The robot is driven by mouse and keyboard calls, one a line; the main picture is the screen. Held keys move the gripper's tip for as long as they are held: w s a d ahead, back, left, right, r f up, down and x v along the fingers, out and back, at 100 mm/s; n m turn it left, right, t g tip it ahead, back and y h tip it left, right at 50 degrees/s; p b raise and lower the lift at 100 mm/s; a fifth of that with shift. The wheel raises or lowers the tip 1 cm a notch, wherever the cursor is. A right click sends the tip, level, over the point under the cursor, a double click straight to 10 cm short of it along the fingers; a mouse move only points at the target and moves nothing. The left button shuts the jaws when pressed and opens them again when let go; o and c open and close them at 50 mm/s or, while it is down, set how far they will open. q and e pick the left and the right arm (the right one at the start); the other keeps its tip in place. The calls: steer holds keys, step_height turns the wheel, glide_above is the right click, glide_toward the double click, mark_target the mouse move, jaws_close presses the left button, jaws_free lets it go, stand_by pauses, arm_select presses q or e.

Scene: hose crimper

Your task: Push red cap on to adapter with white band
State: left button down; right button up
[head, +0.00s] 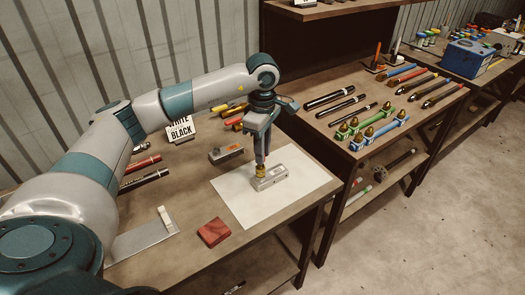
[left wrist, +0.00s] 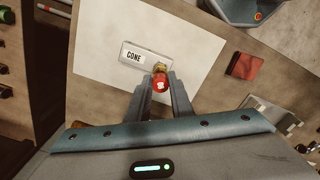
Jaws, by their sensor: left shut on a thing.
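My left gripper (head: 262,161) points down over the white sheet (head: 300,177). In the left wrist view its two fingers (left wrist: 161,88) are shut on a small red cap (left wrist: 160,82) with a pale mark on its end. Right by the cap is a brass adapter (left wrist: 159,68), which also shows in the head view (head: 261,171). It stands at one end of a grey block (head: 271,180) marked CONE (left wrist: 134,56). Cap and adapter look very close; I cannot tell whether they touch. No white band on this adapter can be made out. My right gripper is not in view.
A red block (head: 214,232) lies beside the sheet. A second grey block (head: 226,153) and a WHITE/BLACK sign (head: 180,128) stand behind. A metal plate (head: 143,240) lies at front left. Hoses (head: 337,105) and green-blue racks (head: 372,130) are on the table to the right.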

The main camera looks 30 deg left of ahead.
arm_select(q)
steer(key=shift+b, duration=0.4)
stand_by(0.7)
steer(key=shift+b, duration=0.3)
stand_by(0.8)
steer(key=shift+f+b, duration=1.2)
steer(key=shift+f, duration=0.25)
steer(key=c, duration=1.5)
jaws_free()
steer(key=shift+r, duration=0.1)
